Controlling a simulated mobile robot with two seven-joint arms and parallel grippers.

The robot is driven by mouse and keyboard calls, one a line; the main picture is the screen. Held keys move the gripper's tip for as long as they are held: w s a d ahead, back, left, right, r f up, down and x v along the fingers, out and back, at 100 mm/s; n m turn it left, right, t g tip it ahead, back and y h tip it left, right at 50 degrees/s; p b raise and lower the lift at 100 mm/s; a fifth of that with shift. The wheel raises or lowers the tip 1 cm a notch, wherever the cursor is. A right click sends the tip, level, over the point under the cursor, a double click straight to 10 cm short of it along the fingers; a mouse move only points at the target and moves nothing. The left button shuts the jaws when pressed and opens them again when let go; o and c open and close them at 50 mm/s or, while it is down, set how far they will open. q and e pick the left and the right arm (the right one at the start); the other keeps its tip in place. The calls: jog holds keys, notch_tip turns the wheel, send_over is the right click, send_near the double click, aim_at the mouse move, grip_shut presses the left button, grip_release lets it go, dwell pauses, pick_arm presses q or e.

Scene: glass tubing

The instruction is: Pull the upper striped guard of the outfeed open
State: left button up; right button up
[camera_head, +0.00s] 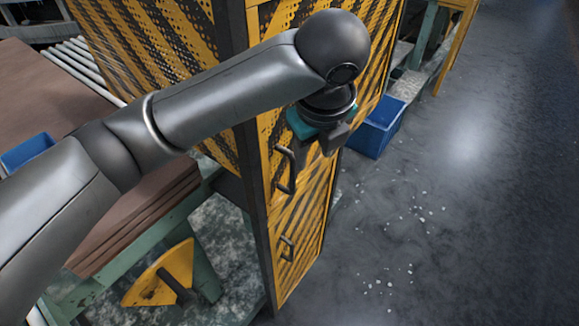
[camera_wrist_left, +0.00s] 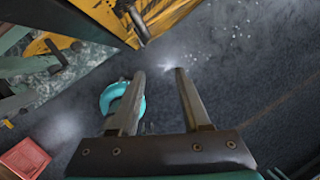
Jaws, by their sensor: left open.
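The upper striped guard (camera_head: 313,178) is a yellow panel with black diagonal stripes on the tall cabinet, and it looks closed. Its dark upright bar handle (camera_head: 285,170) is near the panel's left edge. Below it is a lower striped panel (camera_head: 304,250) with a smaller handle (camera_head: 287,248). My left gripper (camera_head: 328,146) is in front of the upper guard, to the right of and slightly above its handle, apart from the handle. In the left wrist view the left gripper (camera_wrist_left: 160,72) is open with nothing between its fingers. My left arm hides part of the upper guard. My right gripper is not in view.
A blue crate (camera_head: 376,127) stands on the floor right of the cabinet. Brown sheets (camera_head: 45,100) lie on a green-framed table at left. A yellow disc-like part (camera_head: 160,277) is below. The wrist view shows a red crate (camera_wrist_left: 24,158). Open floor (camera_head: 450,220) lies to the right.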

aim_at(290, 170)
pick_arm(q)
jog(key=shift+m+t+y, duration=0.3)
jog(key=shift+m+y, duration=0.4)
jog(key=shift+m, duration=0.2)
jog(key=x, duration=0.4)
jog(key=w+a+x, duration=0.1)
jog(key=x, duration=0.3)
jog(key=a+b+x, duration=0.1)
jog(key=x, duration=0.4)
jog(key=shift+w+a+r, duration=0.15)
jog(key=shift+a+r, duration=0.05)
jog(key=shift+r, duration=0.15)
jog(key=shift+c, duration=0.3)
grip_shut()
